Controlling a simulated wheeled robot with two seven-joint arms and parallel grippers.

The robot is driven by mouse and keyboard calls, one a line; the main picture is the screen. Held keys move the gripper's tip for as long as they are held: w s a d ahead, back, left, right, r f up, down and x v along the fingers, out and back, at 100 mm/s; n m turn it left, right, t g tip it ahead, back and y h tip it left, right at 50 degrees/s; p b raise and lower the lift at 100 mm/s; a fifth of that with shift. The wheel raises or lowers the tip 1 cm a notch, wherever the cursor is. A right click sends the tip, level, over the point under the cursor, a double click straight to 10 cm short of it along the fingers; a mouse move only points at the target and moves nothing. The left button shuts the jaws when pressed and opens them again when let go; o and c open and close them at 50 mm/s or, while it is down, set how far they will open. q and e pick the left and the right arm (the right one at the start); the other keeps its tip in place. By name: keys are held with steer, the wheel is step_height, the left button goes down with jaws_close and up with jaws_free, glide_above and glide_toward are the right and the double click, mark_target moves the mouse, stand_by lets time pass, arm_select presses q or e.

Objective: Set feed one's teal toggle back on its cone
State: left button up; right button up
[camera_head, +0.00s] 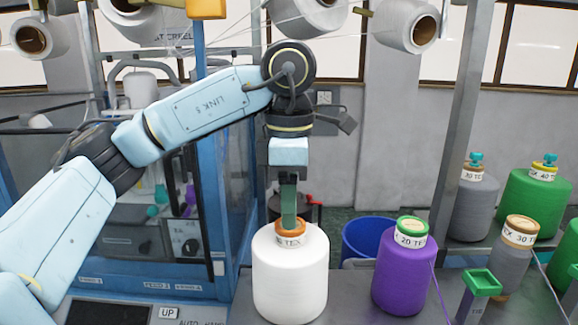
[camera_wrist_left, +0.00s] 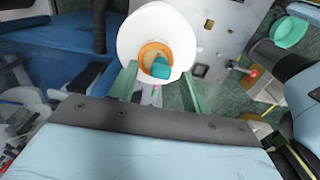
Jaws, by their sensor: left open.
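A white cone (camera_head: 290,275) stands upright on the grey table, with an orange ring and a TEX label at its top. My left gripper (camera_head: 289,222) points straight down at the cone's top and hides part of it. In the left wrist view the white cone (camera_wrist_left: 134,32) shows from above. A teal toggle (camera_wrist_left: 160,69) sits at the orange ring (camera_wrist_left: 150,50), between my green fingers, which are apart with gaps on both sides. I cannot tell how firmly the toggle is seated. My right gripper is not in view.
A purple 20 TEX cone (camera_head: 404,275) stands to the right. Behind it is a blue bin (camera_head: 364,238). Grey (camera_head: 476,205) and green (camera_head: 533,205) cones with teal toggles stand farther right. A green-topped holder (camera_head: 481,283) is near the front. A blue-framed machine stands left.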

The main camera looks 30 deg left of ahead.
arm_select(q)
step_height(320, 180, up, 13)
steer(key=p, duration=0.2)
steer(key=shift+f, duration=0.2)
stand_by(0.4)
